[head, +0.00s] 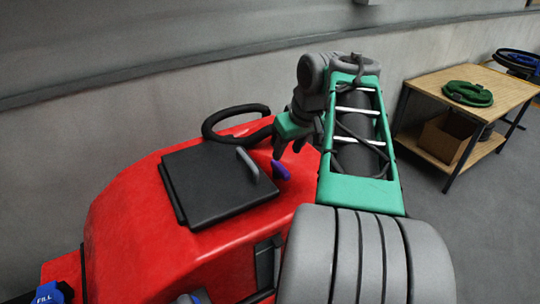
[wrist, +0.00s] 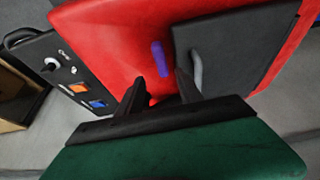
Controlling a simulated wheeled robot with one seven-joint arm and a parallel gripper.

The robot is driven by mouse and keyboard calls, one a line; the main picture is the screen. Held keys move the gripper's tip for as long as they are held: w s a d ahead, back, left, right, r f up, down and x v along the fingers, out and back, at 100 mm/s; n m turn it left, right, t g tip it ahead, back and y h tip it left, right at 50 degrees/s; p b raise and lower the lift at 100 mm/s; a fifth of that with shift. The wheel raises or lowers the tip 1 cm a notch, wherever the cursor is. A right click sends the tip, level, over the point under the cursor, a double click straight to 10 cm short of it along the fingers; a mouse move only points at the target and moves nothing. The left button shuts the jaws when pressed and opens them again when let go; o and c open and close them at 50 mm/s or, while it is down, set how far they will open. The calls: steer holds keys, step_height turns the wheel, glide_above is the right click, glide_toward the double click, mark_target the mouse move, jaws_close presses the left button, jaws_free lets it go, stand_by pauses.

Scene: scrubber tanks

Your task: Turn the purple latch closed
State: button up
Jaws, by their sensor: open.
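The purple latch (head: 281,170) is a short bar on the red scrubber body, beside the right edge of the black lid (head: 205,205). In the wrist view the latch (wrist: 160,58) lies on red surface, roughly along the lid's near edge and apart from it. A grey curved handle (head: 249,166) stands at the lid's edge close by. My gripper (head: 290,147) is open and empty, above and just behind the latch in the head view. In the wrist view the latch shows beyond and between the two dark fingertips (wrist: 159,86). I see no contact.
A black steering wheel (head: 236,112) rises behind the lid, near my gripper. A control panel (wrist: 67,72) with a knob and coloured buttons shows in the wrist view. A wooden table (head: 440,85) with a green hose (head: 468,94) stands at the right. Grey wall runs behind.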

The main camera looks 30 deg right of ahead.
mark_target(280, 165)
steer(key=x, duration=0.7)
steer(key=shift+a+p, duration=0.25)
steer(key=shift+p, duration=0.15)
steer(key=shift+w+f, duration=0.1)
steer(key=shift+f, duration=0.25)
steer(key=shift+c, duration=0.2)
steer(key=shift+d, duration=0.1)
jaws_close()
